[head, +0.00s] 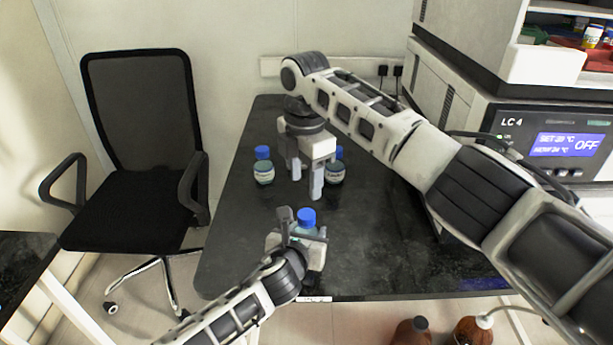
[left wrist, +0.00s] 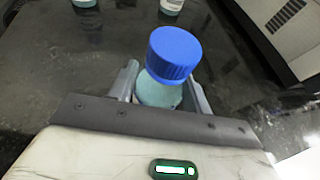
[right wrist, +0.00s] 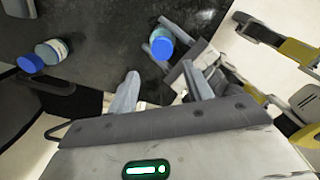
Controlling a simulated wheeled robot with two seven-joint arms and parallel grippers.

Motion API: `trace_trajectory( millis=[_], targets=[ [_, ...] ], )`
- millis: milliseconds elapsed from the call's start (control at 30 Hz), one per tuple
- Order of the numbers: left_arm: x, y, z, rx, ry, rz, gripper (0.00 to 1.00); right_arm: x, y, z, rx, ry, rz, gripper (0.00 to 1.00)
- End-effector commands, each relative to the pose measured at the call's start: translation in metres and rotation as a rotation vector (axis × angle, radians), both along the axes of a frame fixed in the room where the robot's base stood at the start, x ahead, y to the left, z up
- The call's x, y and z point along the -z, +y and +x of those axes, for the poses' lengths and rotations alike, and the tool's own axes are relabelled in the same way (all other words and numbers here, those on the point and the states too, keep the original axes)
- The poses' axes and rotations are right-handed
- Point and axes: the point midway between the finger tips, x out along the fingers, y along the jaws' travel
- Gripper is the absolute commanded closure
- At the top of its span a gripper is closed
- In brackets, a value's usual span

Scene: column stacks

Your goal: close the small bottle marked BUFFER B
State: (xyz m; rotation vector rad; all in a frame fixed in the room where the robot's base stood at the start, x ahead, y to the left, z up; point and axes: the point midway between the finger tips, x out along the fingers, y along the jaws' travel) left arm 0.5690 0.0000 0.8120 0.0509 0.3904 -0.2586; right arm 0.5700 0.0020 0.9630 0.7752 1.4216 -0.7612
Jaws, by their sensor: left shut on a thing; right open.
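A small bottle with a blue cap (head: 307,217) stands near the front of the dark bench. My left gripper (head: 303,232) is shut around its body; the left wrist view shows the pale teal bottle (left wrist: 158,93) between the fingers, blue cap on top. I cannot tell whether the cap is fully down. My right gripper (head: 307,181) is open and empty, pointing down behind and above this bottle; the right wrist view shows the cap (right wrist: 161,46) beyond its fingers. Two similar blue-capped bottles stand further back, one left (head: 263,168) and one right (head: 335,170). No label is readable.
A black office chair (head: 140,150) is at the left. Brown bottles (head: 473,331) are below the front edge. The bench's left side is clear.

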Motion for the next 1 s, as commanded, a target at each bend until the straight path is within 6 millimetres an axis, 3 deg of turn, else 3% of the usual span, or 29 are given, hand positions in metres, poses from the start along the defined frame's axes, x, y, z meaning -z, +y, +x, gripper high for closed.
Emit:
trace_trajectory(
  millis=[200,633,1000],
  targets=[
    [0.001,0.001,0.000,-0.001,0.001,0.001,1.00,0.002,-0.002,-0.002,-0.188,0.011,-0.005,0.49],
    [0.001,0.001,0.000,-0.001,0.001,0.001,1.00,0.005,-0.003,-0.002,-0.202,0.012,-0.005,0.49],
    [0.000,0.000,0.000,-0.001,0.001,0.001,1.00,0.057,-0.003,-0.002,-0.201,0.014,-0.005,0.49]
  ],
)
